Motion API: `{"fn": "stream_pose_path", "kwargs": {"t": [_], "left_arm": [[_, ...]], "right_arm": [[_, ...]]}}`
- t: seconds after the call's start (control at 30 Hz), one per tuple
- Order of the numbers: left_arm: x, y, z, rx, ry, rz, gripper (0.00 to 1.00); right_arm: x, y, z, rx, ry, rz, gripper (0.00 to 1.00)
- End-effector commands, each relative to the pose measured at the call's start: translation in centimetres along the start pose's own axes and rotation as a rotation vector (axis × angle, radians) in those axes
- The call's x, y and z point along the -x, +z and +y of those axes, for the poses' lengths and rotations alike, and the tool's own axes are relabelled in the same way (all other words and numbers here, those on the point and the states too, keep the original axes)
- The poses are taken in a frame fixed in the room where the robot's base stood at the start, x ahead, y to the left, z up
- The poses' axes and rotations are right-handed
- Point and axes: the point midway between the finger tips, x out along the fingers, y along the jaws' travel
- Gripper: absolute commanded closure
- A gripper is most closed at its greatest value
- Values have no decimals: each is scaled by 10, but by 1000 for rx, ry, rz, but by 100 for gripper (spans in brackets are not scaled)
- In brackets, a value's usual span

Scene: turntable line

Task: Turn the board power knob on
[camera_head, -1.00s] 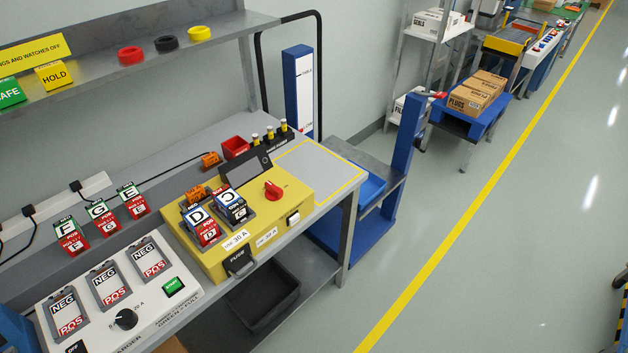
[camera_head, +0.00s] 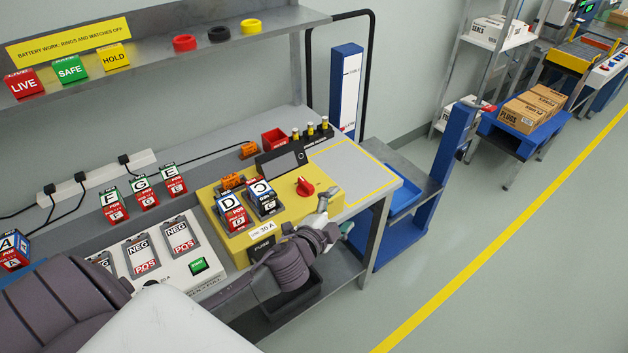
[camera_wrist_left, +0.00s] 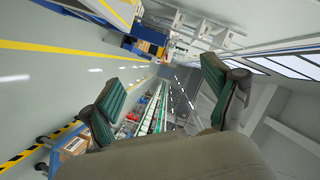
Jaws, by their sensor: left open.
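The red knob (camera_head: 305,186) is on the top right part of the yellow board box (camera_head: 320,200), beside a dark screen (camera_head: 281,161). My left gripper (camera_head: 335,212) is open and empty at the front right corner of the yellow box, right of and nearer than the knob, not touching it. In the left wrist view its two fingers (camera_wrist_left: 160,95) stand wide apart with nothing between them, and the knob is not visible there. Two batteries, D (camera_head: 231,212) and C (camera_head: 262,197), sit on the box. My right gripper is not in view.
A white charger (camera_head: 180,265) with a green switch (camera_head: 199,265) lies left of the box, partly hidden by my arm. Batteries F, G and E (camera_head: 145,191) stand behind it. A bare marked area (camera_head: 355,170) is right of the box. A shelf (camera_head: 150,62) hangs above.

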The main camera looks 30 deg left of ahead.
Motion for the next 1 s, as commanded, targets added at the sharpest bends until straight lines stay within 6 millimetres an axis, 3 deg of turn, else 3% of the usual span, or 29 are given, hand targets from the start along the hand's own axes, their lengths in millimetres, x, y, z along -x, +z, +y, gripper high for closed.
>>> {"fn": "stream_pose_path", "kwargs": {"t": [0.03,0.2,0.3,0.4,0.47,0.53,0.7,0.83,1.0], "left_arm": [[-8,-16,-17,-81,-35,79,12],[-22,-84,-58,-445,-132,413,12],[-21,-119,-67,-754,-147,641,12],[-18,-127,-63,-1095,-92,838,12],[-18,-116,-61,-1301,-22,928,12],[-19,-89,-63,-1534,99,1000,12],[-18,5,-102,-1963,493,1020,12],[-8,60,-141,-2114,755,959,12],[-1,90,-162,-2165,906,914,12]], "right_arm": [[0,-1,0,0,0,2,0],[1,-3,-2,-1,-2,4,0],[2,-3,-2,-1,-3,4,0],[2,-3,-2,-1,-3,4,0],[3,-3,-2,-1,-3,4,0],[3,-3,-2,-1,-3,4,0],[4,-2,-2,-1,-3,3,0],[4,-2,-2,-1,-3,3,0],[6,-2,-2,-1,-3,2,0]]}}
